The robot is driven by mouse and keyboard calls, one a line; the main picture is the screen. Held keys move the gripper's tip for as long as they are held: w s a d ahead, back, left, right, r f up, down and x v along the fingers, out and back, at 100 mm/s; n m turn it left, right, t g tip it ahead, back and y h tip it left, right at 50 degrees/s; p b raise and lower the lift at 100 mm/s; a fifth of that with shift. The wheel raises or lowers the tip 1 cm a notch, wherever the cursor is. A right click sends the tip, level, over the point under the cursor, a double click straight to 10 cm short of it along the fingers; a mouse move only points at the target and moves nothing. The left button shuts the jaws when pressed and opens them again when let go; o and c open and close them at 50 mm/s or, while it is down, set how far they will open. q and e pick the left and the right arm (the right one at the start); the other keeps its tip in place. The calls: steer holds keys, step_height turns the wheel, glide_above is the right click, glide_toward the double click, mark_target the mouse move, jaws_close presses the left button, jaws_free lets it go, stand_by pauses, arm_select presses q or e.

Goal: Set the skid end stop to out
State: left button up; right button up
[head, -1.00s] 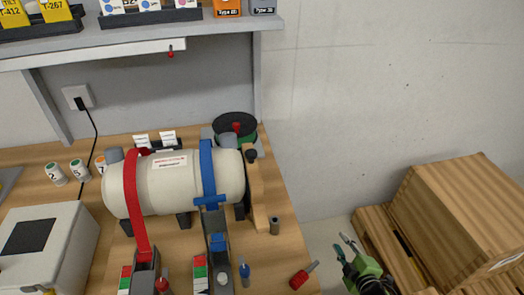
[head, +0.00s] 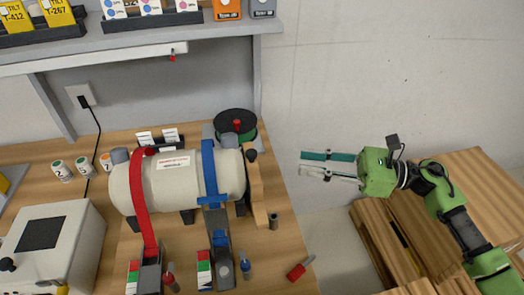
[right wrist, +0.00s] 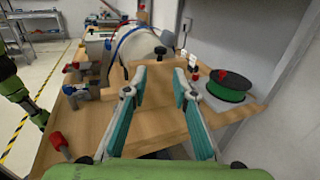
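The cream tank (head: 185,188) lies on its side on the workbench, with a red strap (head: 139,200) and a blue strap (head: 208,170) over it. A wooden upright with a dark knob, which looks like the end stop (head: 257,195), stands close against the tank's right end. Its in or out setting is hard to tell. My right gripper (head: 301,162) is open and empty, to the right of the end stop and apart from it. In the right wrist view, my open fingers (right wrist: 160,75) point toward the wooden piece (right wrist: 155,105) and tank (right wrist: 138,45). My left gripper is not seen.
A green spool (head: 236,124) stands behind the tank's right end. A small dark cylinder (head: 273,221) and a red-handled tool (head: 297,271) are near the bench's right edge. A shelf (head: 150,38) hangs above. A box on a pallet (head: 480,185) stands right of the bench.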

mark_target(254, 186)
steer(key=w+a+p, duration=0.2)
steer(key=a+p, duration=0.2)
steer(key=a, duration=0.7)
steer(key=shift+w+a, duration=0.15)
steer(key=shift+a, duration=0.05)
steer(key=shift+d, duration=0.1)
jaws_close()
